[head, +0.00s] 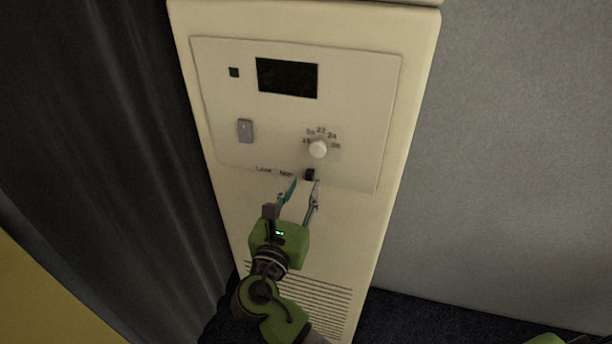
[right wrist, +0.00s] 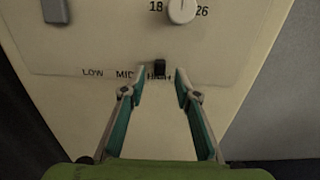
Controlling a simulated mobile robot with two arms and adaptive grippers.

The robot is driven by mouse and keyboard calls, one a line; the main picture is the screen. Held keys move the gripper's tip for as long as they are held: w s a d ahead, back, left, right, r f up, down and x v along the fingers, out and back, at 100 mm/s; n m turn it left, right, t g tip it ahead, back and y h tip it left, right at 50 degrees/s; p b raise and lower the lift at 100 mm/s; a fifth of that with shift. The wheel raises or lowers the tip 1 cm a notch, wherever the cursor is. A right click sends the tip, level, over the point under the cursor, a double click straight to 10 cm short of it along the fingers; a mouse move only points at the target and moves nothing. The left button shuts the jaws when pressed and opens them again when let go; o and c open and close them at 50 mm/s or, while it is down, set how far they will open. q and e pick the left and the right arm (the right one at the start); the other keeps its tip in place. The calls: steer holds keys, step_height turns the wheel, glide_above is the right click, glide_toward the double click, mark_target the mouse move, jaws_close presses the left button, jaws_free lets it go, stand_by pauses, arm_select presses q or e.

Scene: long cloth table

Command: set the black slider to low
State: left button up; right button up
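The black slider (head: 309,174) is a small dark knob at the lower edge of the control panel. In the right wrist view the slider (right wrist: 160,67) stands at the HIGH label, at the right end of the LOW, MID, HIGH row. My right gripper (head: 303,184) is open. In the right wrist view its two fingertips (right wrist: 160,74) lie left and right of the slider, with a gap on each side. The left fingertip covers part of the lettering between MID and HIGH. My left gripper is not in view.
The cream panel (head: 359,101) also carries a white dial (head: 318,149), a grey switch (head: 245,131), a dark display (head: 287,78) and a small dark green square (head: 234,72). Below is a vent grille (head: 318,302). A dark curtain (head: 120,130) hangs left; a grey wall (head: 510,150) is right.

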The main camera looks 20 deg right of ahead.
mark_target(308, 178)
steer(key=shift+x, duration=1.15)
steer(key=shift+w+d, duration=0.25)
steer(key=shift+w, duration=0.1)
